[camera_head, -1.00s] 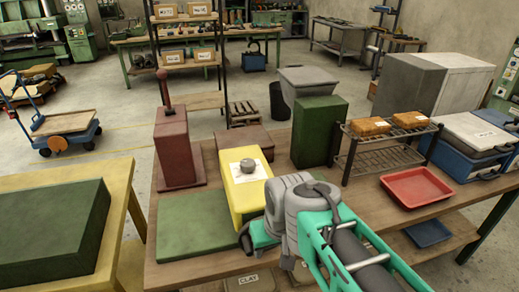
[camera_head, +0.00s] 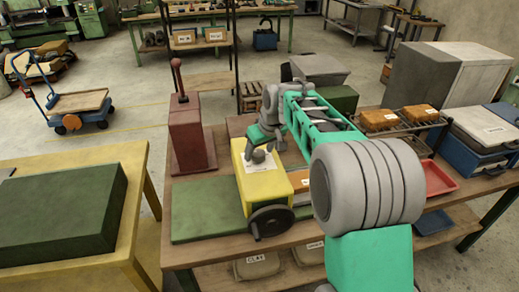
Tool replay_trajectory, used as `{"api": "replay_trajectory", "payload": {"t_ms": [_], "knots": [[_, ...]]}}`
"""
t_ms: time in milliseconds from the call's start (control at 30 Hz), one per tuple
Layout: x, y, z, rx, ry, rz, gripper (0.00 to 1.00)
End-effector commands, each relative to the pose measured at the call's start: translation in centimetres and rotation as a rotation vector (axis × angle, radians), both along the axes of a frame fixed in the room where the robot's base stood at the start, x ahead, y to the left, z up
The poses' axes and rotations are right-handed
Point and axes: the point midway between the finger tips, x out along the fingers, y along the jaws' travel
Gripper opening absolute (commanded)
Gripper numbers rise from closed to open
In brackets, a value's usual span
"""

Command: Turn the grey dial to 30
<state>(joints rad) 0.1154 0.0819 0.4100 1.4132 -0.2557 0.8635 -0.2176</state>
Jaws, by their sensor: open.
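The grey dial (camera_head: 259,156) sits on a white plate on top of the yellow box (camera_head: 247,190), on the wooden workbench. My gripper (camera_head: 257,147) is above the dial, pointing down, very close to it. Its jaws are open, but the fingertips are small and partly hidden, so I cannot tell whether they touch or straddle the dial. The scale marks and the dial's pointer are too small to read. A dark handwheel (camera_head: 271,221) is on the front of the yellow box.
A dark red box with a lever (camera_head: 187,140) stands left of the yellow box. A green slab (camera_head: 205,212) lies on the bench there. A wire rack with orange boxes (camera_head: 380,119) and a red tray (camera_head: 440,181) are on the right. My arm hides the bench's middle.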

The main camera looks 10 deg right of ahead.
Motion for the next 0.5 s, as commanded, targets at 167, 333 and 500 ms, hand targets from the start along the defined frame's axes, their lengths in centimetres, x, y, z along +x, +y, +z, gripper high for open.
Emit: {"api": "replay_trajectory", "payload": {"t_ms": [167, 333, 500], "knots": [[0.24, 0.07, -0.53, -0.001, -0.001, 0.001, 0.65], [0.23, 0.07, -0.52, -0.001, -0.001, 0.0, 0.61], [0.21, 0.06, -0.5, -0.001, -0.001, 0.0, 0.47]]}}
